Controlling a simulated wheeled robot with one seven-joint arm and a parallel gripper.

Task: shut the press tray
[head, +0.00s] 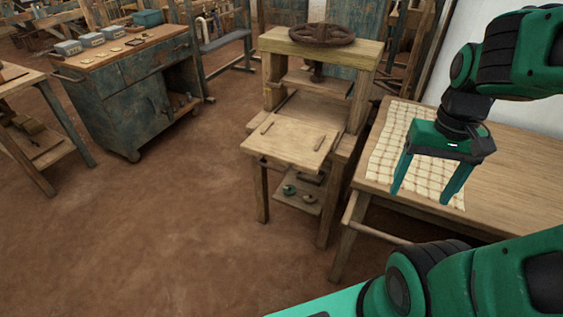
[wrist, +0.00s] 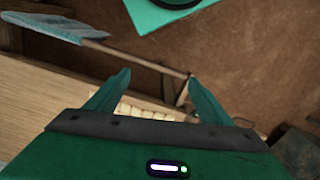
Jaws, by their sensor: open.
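The press tray (head: 290,145) is a pale wooden board with two small raised bars. It juts out of the front of the wooden press (head: 322,48), level and pulled forward. My gripper (head: 421,196) is open and empty, fingers pointing down, above the table to the right of the press and apart from the tray. I cannot make out the tray in the wrist view.
The checked cloth (head: 390,150) lies on the wooden table (head: 500,190) under my gripper. A dark handwheel (head: 322,33) tops the press. A lower shelf (head: 300,192) holds small items. A worn blue cabinet (head: 125,85) stands left. The floor before the press is clear.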

